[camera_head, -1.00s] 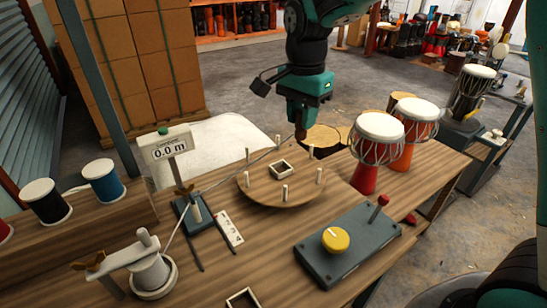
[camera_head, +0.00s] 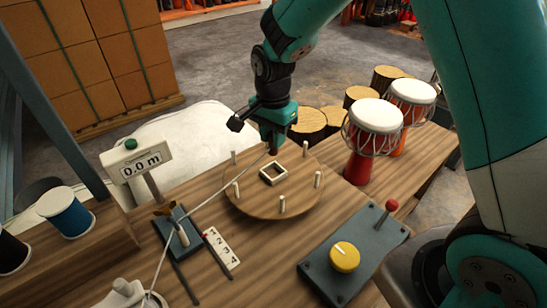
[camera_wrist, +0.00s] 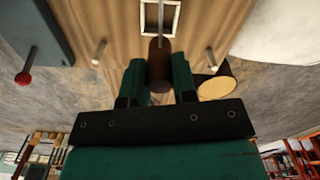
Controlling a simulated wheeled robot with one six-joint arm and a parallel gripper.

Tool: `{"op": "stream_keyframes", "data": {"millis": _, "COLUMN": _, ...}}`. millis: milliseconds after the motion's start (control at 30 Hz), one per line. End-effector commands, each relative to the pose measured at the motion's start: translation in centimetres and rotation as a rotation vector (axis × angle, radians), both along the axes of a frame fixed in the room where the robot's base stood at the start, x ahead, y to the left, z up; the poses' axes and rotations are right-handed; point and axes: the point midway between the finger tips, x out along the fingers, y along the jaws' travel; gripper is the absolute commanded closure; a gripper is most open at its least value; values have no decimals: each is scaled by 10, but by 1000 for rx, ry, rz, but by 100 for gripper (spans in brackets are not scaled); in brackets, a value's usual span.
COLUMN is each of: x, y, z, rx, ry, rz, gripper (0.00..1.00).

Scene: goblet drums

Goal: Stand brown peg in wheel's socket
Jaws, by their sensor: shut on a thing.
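My gripper (camera_head: 272,142) hangs over the far edge of the round wooden wheel (camera_head: 240,205). It is shut on the brown peg (camera_wrist: 159,62), which shows between the two fingers in the wrist view; in the head view the peg (camera_head: 273,151) points down. The wheel's socket is a white square frame (camera_head: 273,174) near the wheel's middle, and it also shows in the wrist view (camera_wrist: 176,20). The socket looks empty. The peg is apart from it, on its far side. Several white pegs (camera_head: 282,204) stand around the wheel's rim.
A grey control box (camera_head: 330,285) with a yellow knob and red lever stands front right. Two red drums (camera_head: 360,165) stand right of the wheel. A "0.0 m" counter (camera_head: 141,166) is at left. A cord runs over the wheel toward the gripper.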

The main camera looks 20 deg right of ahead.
Motion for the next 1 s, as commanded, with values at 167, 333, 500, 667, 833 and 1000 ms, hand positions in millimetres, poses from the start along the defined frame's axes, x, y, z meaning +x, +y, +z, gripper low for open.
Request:
{"op": "stream_keyframes", "data": {"millis": 167, "x": 0, "y": -1, "z": -33, "rx": 0, "ry": 2, "rz": -2, "gripper": 97}}
{"op": "stream_keyframes", "data": {"millis": 333, "x": 0, "y": -2, "z": -48, "rx": 0, "ry": 2, "rz": -3, "gripper": 97}}
{"op": "stream_keyframes", "data": {"millis": 500, "x": 0, "y": -2, "z": -72, "rx": 0, "ry": 2, "rz": -3, "gripper": 97}}
{"op": "stream_keyframes", "data": {"millis": 667, "x": 0, "y": -2, "z": -79, "rx": 0, "ry": -1, "rz": -3, "gripper": 97}}
{"op": "stream_keyframes", "data": {"millis": 833, "x": 0, "y": -2, "z": -79, "rx": 1, "ry": -1, "rz": -3, "gripper": 97}}
{"op": "stream_keyframes", "data": {"millis": 1000, "x": 0, "y": -2, "z": -82, "rx": 1, "ry": -1, "rz": -3, "gripper": 63}}
